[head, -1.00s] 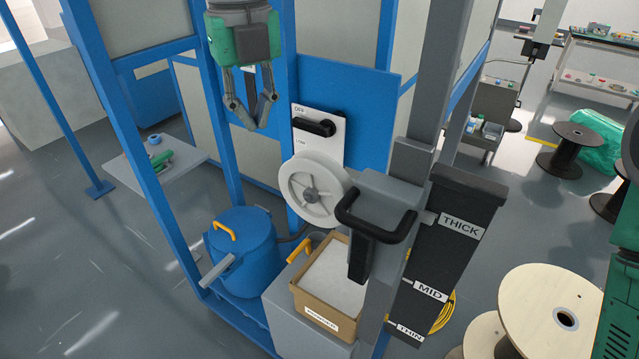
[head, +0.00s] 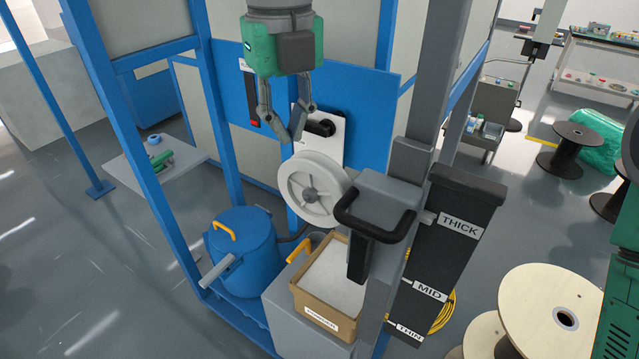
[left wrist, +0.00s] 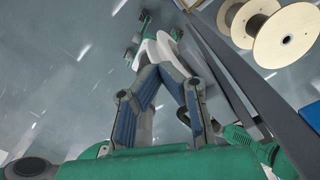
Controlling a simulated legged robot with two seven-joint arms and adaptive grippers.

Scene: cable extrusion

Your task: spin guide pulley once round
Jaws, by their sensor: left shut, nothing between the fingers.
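The guide pulley (head: 317,189) is a white spoked wheel with a grey hub, mounted below a white panel in the head view. My left gripper (head: 297,138) hangs just above the pulley's upper rim, with its fingertips together and nothing between them. I cannot tell whether the tips touch the rim. In the left wrist view the blue-grey padded fingers of my left gripper (left wrist: 160,70) meet at their tips. My right gripper's fingers do not show; only green parts of my own stand at the right edge of the head view.
A white panel with a black knob (head: 318,124) is behind my left gripper. A grey block with a black handle (head: 370,228) stands right of the pulley. Blue frame posts (head: 222,110) rise at left.

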